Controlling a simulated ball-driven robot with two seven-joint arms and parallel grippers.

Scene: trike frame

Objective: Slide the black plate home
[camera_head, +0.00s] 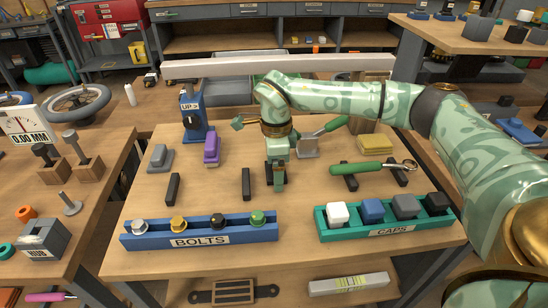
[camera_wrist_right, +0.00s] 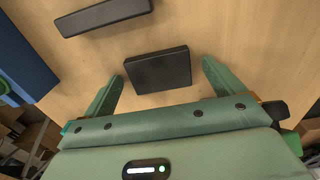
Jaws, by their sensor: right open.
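A flat black plate (camera_head: 246,184) lies on the middle of the wooden table, with bare wood around it. It also shows in the right wrist view (camera_wrist_right: 158,70). A second, longer-looking black bar (camera_head: 172,187) lies to its left and shows at the top of the wrist view (camera_wrist_right: 105,14). My right gripper (camera_head: 276,184) is just right of the plate in the head view. In the wrist view its open fingers (camera_wrist_right: 163,72) point toward the plate, one beyond each end, with gaps. It holds nothing. My left gripper is not in view.
A blue bolts tray (camera_head: 200,240) and a green caps tray (camera_head: 385,231) line the front edge. A purple block (camera_head: 211,149), grey block (camera_head: 159,156) and blue UP stand (camera_head: 193,120) are behind left. A green-handled tool (camera_head: 358,168) rests at right.

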